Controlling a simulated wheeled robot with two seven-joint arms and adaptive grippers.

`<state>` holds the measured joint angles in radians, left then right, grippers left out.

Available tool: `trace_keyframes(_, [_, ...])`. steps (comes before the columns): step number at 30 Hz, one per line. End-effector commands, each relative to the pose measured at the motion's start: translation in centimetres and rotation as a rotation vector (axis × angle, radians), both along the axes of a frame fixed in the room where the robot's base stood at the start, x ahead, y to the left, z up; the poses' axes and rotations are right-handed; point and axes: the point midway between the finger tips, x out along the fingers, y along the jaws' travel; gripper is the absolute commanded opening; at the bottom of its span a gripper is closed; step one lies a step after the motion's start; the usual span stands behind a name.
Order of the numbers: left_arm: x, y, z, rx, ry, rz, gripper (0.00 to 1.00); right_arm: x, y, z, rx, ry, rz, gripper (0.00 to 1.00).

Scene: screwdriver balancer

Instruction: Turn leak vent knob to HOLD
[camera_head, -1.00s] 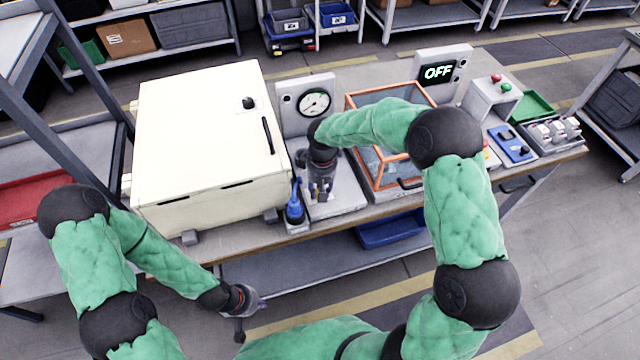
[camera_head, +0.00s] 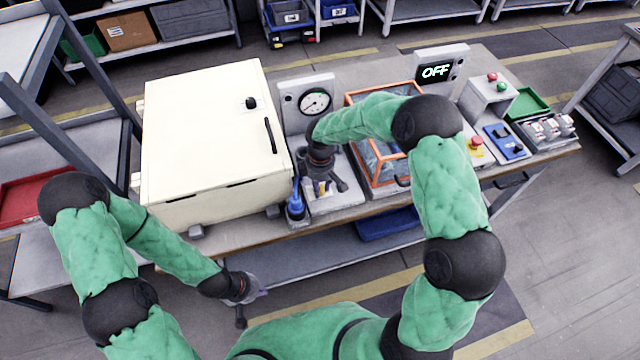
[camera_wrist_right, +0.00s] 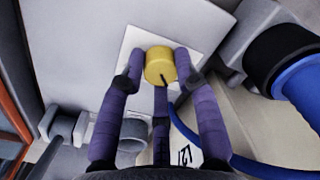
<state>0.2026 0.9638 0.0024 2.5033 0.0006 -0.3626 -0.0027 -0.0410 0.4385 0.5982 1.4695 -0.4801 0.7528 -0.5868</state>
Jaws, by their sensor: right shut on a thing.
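The yellow round knob (camera_wrist_right: 160,65) sits on a pale plate (camera_wrist_right: 133,45) in the right wrist view. A dark mark on its face runs toward the lower right of the picture. My right gripper (camera_wrist_right: 160,72) has its purple fingers against both sides of the knob and is shut on it. In the head view my right gripper (camera_head: 322,188) is over the small grey fixture (camera_head: 350,197) right of the cream cabinet, and hides most of the knob. The lettering near the knob is partly covered. My left gripper (camera_head: 252,292) hangs in front of the bench, away from everything; its finger opening is unclear.
The cream cabinet (camera_head: 205,125) stands left of the fixture, with a blue-handled tool (camera_head: 296,206) between them. A round gauge (camera_head: 315,103) is behind. The orange-framed box (camera_head: 362,165) stands close on the right. A display (camera_head: 436,70) reads OFF.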

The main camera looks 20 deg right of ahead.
Motion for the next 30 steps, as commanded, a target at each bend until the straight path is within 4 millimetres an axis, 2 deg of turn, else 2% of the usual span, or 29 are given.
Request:
trace_keyframes(16, [-0.01, 0.00, 0.13, 0.000, 0.000, 0.000, 0.00, 0.18, 0.10, 0.08, 0.001, -0.006, 0.024, 0.00])
trace_keyframes(17, [-0.01, 0.00, 0.13, 0.000, 0.000, 0.000, 0.00, 0.18, 0.10, 0.09, 0.001, -0.006, 0.024, 0.41])
trace_keyframes(18, [-0.01, 0.00, 0.13, 0.000, 0.000, 0.000, 0.00, 0.16, 0.10, 0.09, 0.001, -0.006, 0.024, 0.52])
trace_keyframes(19, [-0.01, 0.00, 0.13, 0.000, 0.000, 0.000, 0.00, 0.16, 0.09, 0.08, 0.001, -0.006, 0.024, 0.56])
trace_keyframes(30, [0.01, -0.01, 0.13, 0.000, 0.000, 0.000, 0.00, 0.08, 0.03, 0.27, 0.000, -0.002, 0.023, 0.56])
